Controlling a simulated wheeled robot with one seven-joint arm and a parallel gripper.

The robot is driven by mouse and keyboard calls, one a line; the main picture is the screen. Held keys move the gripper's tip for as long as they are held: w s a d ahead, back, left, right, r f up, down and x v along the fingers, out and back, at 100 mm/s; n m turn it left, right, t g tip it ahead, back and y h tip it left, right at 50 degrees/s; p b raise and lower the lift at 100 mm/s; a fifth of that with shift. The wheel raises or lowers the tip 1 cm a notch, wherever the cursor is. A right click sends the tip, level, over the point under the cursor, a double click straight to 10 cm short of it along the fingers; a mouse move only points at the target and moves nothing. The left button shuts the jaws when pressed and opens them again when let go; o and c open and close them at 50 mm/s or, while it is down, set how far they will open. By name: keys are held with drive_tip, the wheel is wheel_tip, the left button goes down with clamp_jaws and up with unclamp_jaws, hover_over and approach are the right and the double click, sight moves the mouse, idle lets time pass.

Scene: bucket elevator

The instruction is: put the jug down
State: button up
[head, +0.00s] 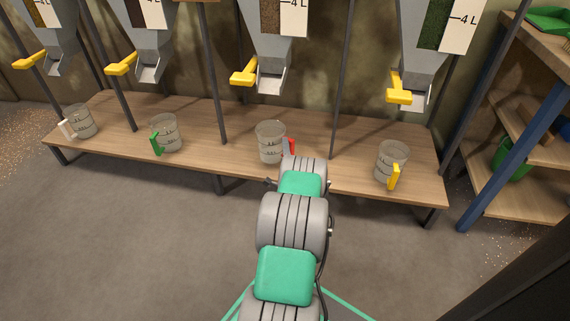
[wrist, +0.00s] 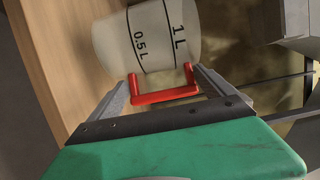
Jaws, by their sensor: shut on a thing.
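The jug in my gripper is clear with black scale marks and a red handle. It shows in the head view (head: 270,140), at the bench under the third hopper from the left. In the wrist view the jug (wrist: 150,38) shows its 0.5 L and 1 L marks. My gripper (wrist: 165,88) is shut on the red handle (wrist: 165,98), with a finger at each side of it. In the head view my arm hides part of the handle and the gripper. I cannot tell whether the jug's base touches the bench (head: 220,161).
Other clear jugs stand on the bench: one with a white handle (head: 80,121), one with a green handle (head: 166,132), one with a yellow handle (head: 391,163). Hoppers with yellow levers (head: 243,76) hang above. Dark posts (head: 342,80) rise behind the bench. A shelf (head: 525,130) stands right.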

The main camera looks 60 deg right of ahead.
wheel_tip(320, 180, down, 3)
drive_tip(key=shift+f+b, duration=0.15)
drive_tip(key=shift+b, duration=0.35)
drive_tip(key=shift+r, duration=0.2)
drive_tip(key=o, duration=1.7)
drive_tip(key=shift+f, duration=0.2)
drive_tip(key=shift+o, duration=0.2)
drive_tip(key=shift+r, duration=0.1)
